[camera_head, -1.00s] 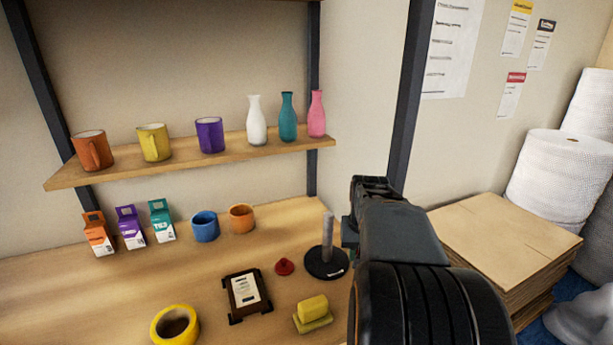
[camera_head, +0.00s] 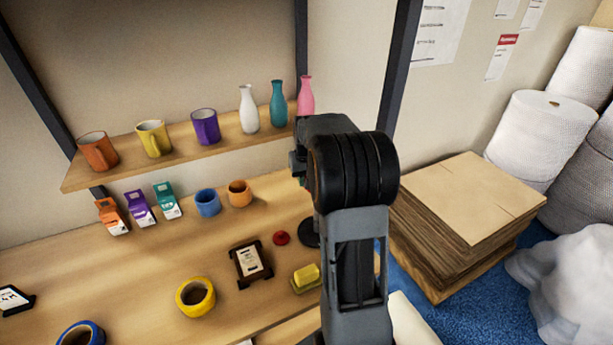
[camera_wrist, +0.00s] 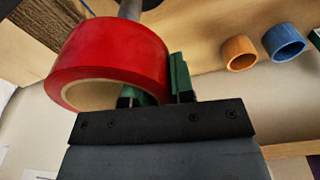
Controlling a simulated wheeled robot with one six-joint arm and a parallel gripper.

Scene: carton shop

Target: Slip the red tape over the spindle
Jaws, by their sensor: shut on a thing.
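The red tape (camera_wrist: 112,55) is a roll held in my gripper (camera_wrist: 156,88) in the wrist view. The green fingers are shut on one side of its ring, and its pale inner core shows. A grey post of the spindle (camera_wrist: 132,8) shows just beyond the tape's edge; I cannot tell how it lines up with the hole. In the head view only part of the spindle's black round base (camera_head: 308,235) shows, with the post hidden by my arm. The red tape is also hidden there.
A red knob-like piece (camera_head: 281,238), a dark framed card (camera_head: 249,262) and a yellow block (camera_head: 306,277) lie near the spindle. Yellow tape (camera_head: 195,297) and blue tape (camera_head: 80,335) lie nearer. Vases, such as the pink one (camera_head: 306,95), stand on the shelf (camera_head: 180,158) above.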

